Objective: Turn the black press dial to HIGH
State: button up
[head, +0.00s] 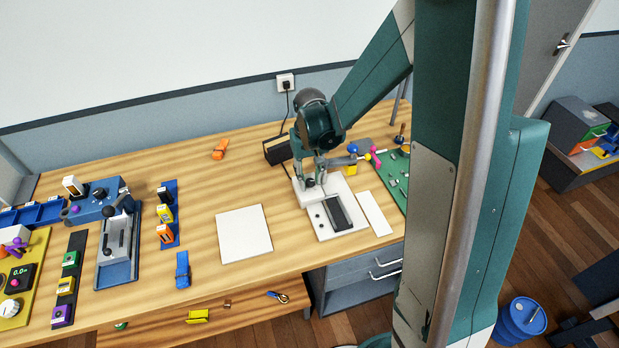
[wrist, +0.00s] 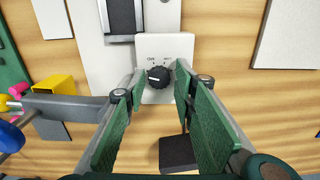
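The black dial (wrist: 158,77) sits on the white plate of a white bench device (wrist: 96,48). A pale pointer mark shows on its left side. Small lettering stands above it at left and right, too small to read surely. My gripper (wrist: 159,84) is open, with one green-padded finger on each side of the dial and a visible gap to it on both sides. In the head view the white device (head: 325,231) stands at the bench's right part, with my gripper (head: 311,176) over its back end; the dial is mostly hidden there.
A black box (wrist: 178,152) with a cable lies close behind the device, near my right finger. A yellow block (wrist: 58,93) and a grey bar are at the left. A white sheet (head: 244,233) lies left of the device.

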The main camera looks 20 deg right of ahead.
aim_at(310, 181)
jog(key=shift+d, duration=0.1)
jog(key=shift+r+m+p, duration=0.1)
jog(key=shift+m+p, duration=0.75)
jog(key=shift+m, duration=0.85)
jog(key=m+p, duration=0.2)
jog(key=m, duration=0.2)
notch_tip(310, 181, up, 7)
jog(key=shift+r, duration=0.15)
jog(key=shift+s+r, duration=0.1)
jog(key=shift+r, duration=0.1)
jog(key=shift+r+n+b, duration=0.2)
jog(key=shift+n+b, duration=0.35)
jog(key=shift+n, duration=0.25)
jog(key=shift+r+n+b, duration=0.9)
jog(key=shift+n+b, duration=0.35)
jog(key=shift+n, duration=0.2)
jog(key=shift+r+n+b, duration=0.9)
jog(key=shift+n+b, duration=0.35)
jog(key=shift+n, duration=0.2)
jog(key=shift+r, duration=0.15)
